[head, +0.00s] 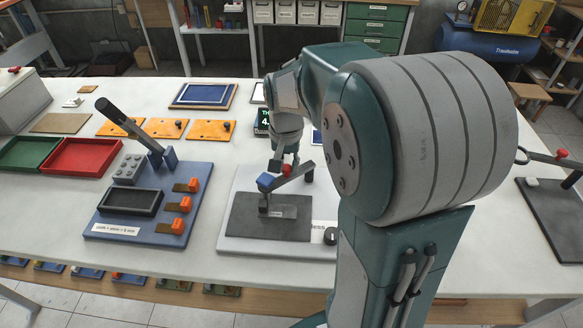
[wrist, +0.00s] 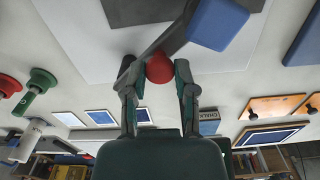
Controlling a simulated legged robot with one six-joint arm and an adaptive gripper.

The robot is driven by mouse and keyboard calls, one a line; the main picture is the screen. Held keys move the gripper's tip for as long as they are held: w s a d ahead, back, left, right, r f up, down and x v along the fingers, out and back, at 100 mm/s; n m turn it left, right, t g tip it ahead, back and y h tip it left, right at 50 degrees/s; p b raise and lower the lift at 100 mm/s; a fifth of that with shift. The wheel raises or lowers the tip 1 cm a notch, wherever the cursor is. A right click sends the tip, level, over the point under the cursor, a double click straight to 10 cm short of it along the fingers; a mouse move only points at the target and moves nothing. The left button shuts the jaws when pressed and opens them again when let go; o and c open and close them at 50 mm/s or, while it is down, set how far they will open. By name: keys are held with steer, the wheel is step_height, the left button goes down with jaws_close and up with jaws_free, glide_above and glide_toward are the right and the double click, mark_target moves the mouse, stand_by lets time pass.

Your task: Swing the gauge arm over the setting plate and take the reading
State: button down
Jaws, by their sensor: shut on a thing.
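The gauge arm (head: 298,173) is a dark bar running from a post at the right to a blue block (head: 266,180) at its left end. A dark probe hangs below that block, over the dark grey setting plate (head: 240,222); I cannot tell whether it touches. My gripper (head: 287,165) is shut on the red knob (head: 287,170) of the arm. In the wrist view, the red knob (wrist: 160,68) sits between my two fingertips (wrist: 157,78), with the bar and blue block (wrist: 215,22) beyond. A dark display (head: 262,122) with a green digit stands behind, partly hidden by my arm.
A blue lever fixture (head: 205,170) with orange clips stands to the left. Red (head: 82,157) and green trays lie farther left. A dark plate fixture lies at the far right.

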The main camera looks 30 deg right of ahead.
steer(key=w+m, duration=0.1)
steer(key=m, duration=0.2)
steer(key=shift+w+f, duration=0.1)
steer(key=shift+w, duration=0.25)
steer(key=m, duration=0.1)
steer(key=w+m, duration=0.1)
steer(key=shift+w+d+m, duration=0.2)
steer(key=shift+w+m, duration=0.05)
steer(key=shift+m, duration=0.05)
steer(key=shift+w+d+m, duration=0.4)
steer(key=shift+w+m, duration=0.2)
steer(key=shift+m, duration=0.55)
steer(key=shift+w+d+m, duration=0.35)
steer(key=shift+w+m, duration=0.2)
steer(key=shift+m, duration=0.6)
steer(key=shift+c, duration=2)
jaws_free()
steer(key=shift+w, duration=0.1)
